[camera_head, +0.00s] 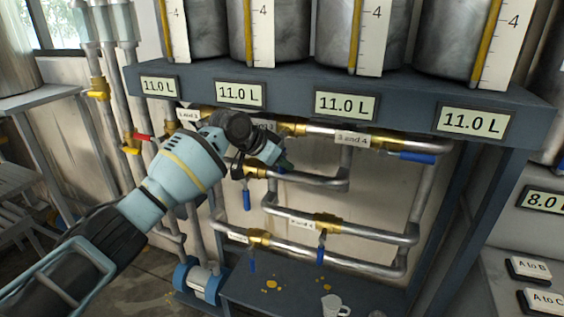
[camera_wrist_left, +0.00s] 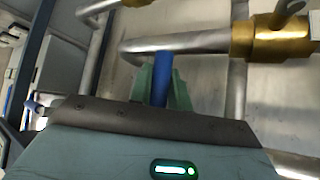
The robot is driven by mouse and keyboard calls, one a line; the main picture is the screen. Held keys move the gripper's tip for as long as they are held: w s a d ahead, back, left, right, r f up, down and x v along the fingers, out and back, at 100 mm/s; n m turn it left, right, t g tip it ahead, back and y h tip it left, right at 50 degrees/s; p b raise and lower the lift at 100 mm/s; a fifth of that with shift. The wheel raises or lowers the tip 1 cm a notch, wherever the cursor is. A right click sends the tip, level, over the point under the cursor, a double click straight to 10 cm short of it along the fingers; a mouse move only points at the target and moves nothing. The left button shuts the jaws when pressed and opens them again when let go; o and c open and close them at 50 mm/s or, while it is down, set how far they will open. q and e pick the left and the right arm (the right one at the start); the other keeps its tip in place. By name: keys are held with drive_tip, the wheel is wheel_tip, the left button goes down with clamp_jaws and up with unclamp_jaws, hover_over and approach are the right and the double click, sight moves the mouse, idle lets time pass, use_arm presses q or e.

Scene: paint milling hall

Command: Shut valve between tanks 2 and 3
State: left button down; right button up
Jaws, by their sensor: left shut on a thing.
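My left gripper (camera_head: 279,160) is at the pipe rack under the tank shelf. In the left wrist view its green fingers (camera_wrist_left: 163,88) are shut on a blue valve handle (camera_wrist_left: 162,78). A brass valve body (camera_wrist_left: 270,36) shows at the upper right there. In the head view a brass valve (camera_head: 291,128) sits just above the gripper, beside a label (camera_head: 263,124) ending in "3" that my wrist partly covers. The held handle is mostly hidden there, so I cannot tell for sure which valve it belongs to. My right gripper is not in view.
The "3 and 4" valve (camera_head: 384,143) has a blue handle (camera_head: 417,158) lying along its pipe. Other blue handles hang down, one below the gripper (camera_head: 247,200) and one lower right (camera_head: 320,255). A mug (camera_head: 333,306) stands on the low bench. Four displays read 11.0 L.

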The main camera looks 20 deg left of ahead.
use_arm(q)
drive_tip(key=shift+a, duration=0.1)
drive_tip(key=c, duration=1.3)
unclamp_jaws()
drive_tip(key=shift+r, duration=0.1)
drive_tip(key=v, duration=0.7)
drive_tip(key=shift+s+a+r+p, duration=0.15)
drive_tip(key=shift+s+r+p, duration=0.05)
drive_tip(key=shift+p, duration=0.2)
